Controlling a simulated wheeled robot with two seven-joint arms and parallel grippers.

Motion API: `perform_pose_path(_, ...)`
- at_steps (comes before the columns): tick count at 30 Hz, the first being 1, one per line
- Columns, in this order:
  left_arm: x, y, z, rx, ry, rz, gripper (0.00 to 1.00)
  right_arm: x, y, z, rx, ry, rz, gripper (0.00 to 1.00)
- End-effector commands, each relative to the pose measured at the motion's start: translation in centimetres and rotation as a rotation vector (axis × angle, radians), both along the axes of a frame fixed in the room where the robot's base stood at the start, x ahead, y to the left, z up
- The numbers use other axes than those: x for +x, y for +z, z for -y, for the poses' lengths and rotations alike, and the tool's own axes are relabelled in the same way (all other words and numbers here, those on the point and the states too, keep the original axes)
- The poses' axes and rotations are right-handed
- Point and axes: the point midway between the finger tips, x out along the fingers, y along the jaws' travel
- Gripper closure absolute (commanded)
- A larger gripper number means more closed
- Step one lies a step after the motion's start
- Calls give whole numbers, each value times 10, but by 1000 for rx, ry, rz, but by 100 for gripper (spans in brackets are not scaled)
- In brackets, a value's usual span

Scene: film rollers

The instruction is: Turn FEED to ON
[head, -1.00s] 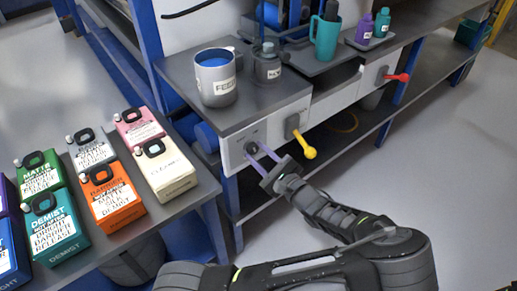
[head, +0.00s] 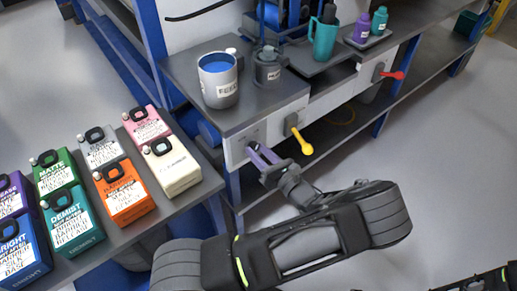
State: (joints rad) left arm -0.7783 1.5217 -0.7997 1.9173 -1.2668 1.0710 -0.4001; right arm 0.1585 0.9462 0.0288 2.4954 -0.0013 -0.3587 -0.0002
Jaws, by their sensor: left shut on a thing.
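A white panel (head: 240,150) runs along the front of the grey bench. My left gripper (head: 257,149) is at its left end, with its purple fingers shut on a small knob there. The knob is mostly hidden by the fingers, so its setting cannot be read. A white and grey pot labelled FEED (head: 218,86) with blue contents stands on the bench above this spot. To the right on the panel are a yellow-handled lever (head: 301,141) and a red-handled lever (head: 391,75). My right gripper is not in view.
Several coloured labelled cans, among them an orange one (head: 122,192), stand on the left table. A grey jar (head: 268,70), a teal mug (head: 325,38) and small bottles stand on the bench. The floor at right is clear.

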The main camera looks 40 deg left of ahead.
Motion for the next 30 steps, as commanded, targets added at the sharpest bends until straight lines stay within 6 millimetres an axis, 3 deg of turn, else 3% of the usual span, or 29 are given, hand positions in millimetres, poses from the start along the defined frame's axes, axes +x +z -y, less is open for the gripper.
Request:
perform_pose_path(17,0,-1,0,16,-1,-55,100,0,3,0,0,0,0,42)
perform_pose_path(18,0,-1,0,16,-1,-55,66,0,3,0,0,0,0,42)
perform_pose_path(26,0,0,0,16,0,-53,45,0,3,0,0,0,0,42)
perform_pose_path(30,0,0,0,16,0,-52,45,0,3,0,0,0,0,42)
